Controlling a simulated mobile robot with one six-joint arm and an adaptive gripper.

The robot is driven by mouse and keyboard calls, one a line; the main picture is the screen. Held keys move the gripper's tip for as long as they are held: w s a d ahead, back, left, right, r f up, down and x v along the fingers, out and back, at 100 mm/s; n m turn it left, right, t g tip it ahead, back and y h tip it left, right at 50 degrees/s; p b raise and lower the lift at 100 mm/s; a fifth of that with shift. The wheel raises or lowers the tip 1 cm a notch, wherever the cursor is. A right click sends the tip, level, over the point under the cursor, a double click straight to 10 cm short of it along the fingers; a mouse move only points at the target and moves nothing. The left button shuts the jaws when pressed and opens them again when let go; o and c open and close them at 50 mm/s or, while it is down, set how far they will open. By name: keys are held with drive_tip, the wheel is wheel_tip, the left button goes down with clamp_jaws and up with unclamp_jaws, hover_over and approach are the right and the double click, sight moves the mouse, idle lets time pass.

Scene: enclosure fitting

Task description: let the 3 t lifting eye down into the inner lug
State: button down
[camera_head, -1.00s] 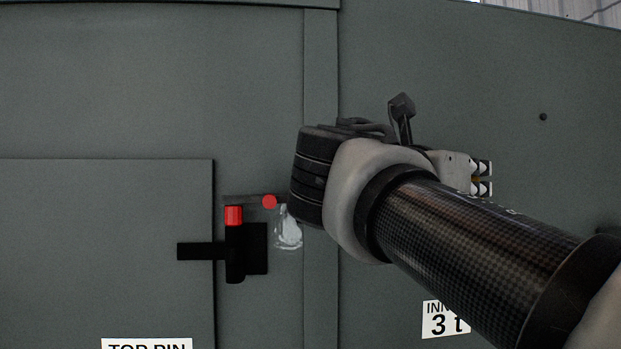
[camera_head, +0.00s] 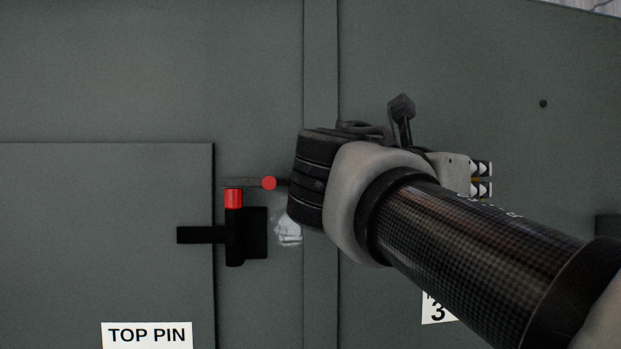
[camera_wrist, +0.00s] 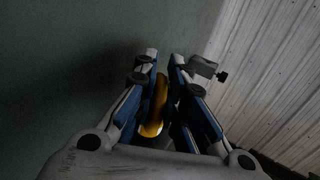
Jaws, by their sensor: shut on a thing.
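My gripper (camera_wrist: 163,64) is shut on a yellow ring-like part, the lifting eye (camera_wrist: 153,112), which shows between the two blue-and-grey fingers in the wrist view. Its lower end is hidden by the fingers. In the head view my wrist and arm cover most of the hand; only jaw parts (camera_head: 480,179) with a trace of yellow stick out at their right. A partly covered white label with a "3" (camera_head: 438,309) is on the panel below my arm. I cannot make out the inner lug for certain. A grey block with a dark knob (camera_wrist: 204,68) appears beside the right fingertip.
A grey-green enclosure wall fills the head view. At left are a door with a "TOP PIN" label (camera_head: 147,335), a black latch (camera_head: 248,235), a red cap (camera_head: 233,198) and a red round end (camera_head: 268,183). A dark block (camera_head: 608,226) projects at the right edge.

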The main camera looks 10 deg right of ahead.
drive_tip(key=shift+f, duration=0.15)
drive_tip(key=c, duration=1.6)
unclamp_jaws()
drive_tip(key=v, duration=1.2)
drive_tip(key=shift+s, duration=0.1)
